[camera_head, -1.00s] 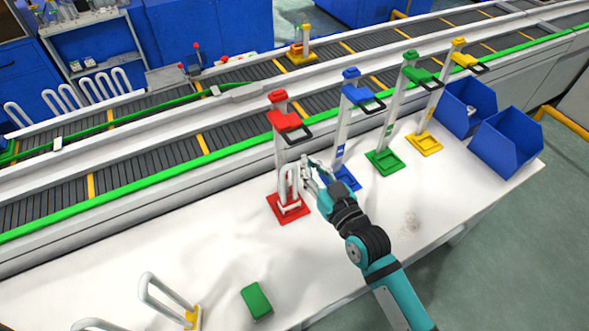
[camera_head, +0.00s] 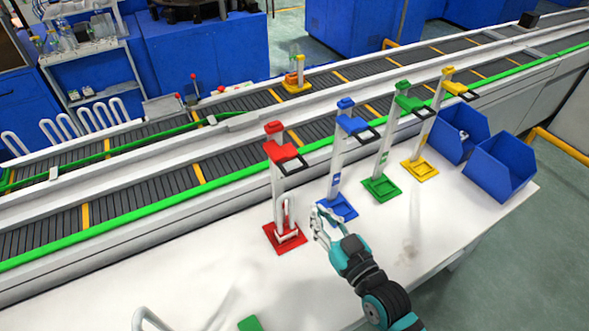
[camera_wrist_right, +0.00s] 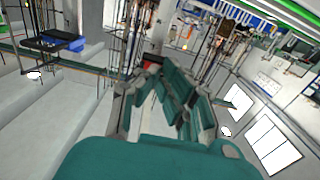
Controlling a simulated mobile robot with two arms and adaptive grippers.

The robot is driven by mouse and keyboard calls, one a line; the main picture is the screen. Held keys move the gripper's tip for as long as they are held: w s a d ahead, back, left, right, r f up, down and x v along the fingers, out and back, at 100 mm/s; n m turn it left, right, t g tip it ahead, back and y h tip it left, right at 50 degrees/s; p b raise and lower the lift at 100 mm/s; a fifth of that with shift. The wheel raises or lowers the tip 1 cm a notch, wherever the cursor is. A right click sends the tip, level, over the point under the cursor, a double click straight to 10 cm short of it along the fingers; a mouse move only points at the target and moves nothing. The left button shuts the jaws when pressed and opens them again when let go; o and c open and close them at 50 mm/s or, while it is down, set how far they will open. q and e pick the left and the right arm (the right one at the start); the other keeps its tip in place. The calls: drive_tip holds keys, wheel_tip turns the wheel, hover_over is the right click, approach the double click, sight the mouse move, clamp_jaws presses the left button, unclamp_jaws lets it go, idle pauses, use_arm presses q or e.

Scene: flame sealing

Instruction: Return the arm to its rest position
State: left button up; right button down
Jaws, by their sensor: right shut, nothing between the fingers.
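My right gripper (camera_head: 318,222) is shut and empty above the white table, to the right of the red stand and apart from it. Its teal and grey fingers also fill the middle of the right wrist view (camera_wrist_right: 158,100). The red stand (camera_head: 283,150) has a white upright and a square red base; a small white piece (camera_head: 288,222) stands on that base. To its right are the blue stand (camera_head: 351,123), the green stand (camera_head: 408,104) and the yellow stand (camera_head: 456,88). My left gripper is not in view.
The white table (camera_head: 440,235) is clear around my right arm. Two blue bins (camera_head: 503,165) stand at its right end. A conveyor (camera_head: 140,207) runs behind the stands. A green block (camera_head: 250,324) and a white looped piece (camera_head: 150,320) show at the bottom edge.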

drive_tip(key=s+d+f+m+g+h, duration=0.2)
drive_tip(key=s+d+f+g+h, duration=0.35)
drive_tip(key=s+d, duration=0.4)
drive_tip(key=s+d+f+m+g+h, duration=0.35)
drive_tip(key=s+d+f+g, duration=0.2)
drive_tip(key=s+d, duration=0.45)
drive_tip(key=s+f+g+b, duration=0.3)
drive_tip(key=f+b, duration=0.5)
drive_tip(key=f, duration=2.7)
drive_tip(key=s+d+f+b, duration=0.1)
drive_tip(key=s+f+b, duration=0.2)
drive_tip(key=s+f, duration=0.5)
drive_tip(key=s+d+f+n+h+b, duration=0.1)
drive_tip(key=s+f+b, duration=0.2)
drive_tip(key=s+f, duration=0.6)
wheel_tip(320, 180, down, 5)
drive_tip(key=shift+r, duration=0.15)
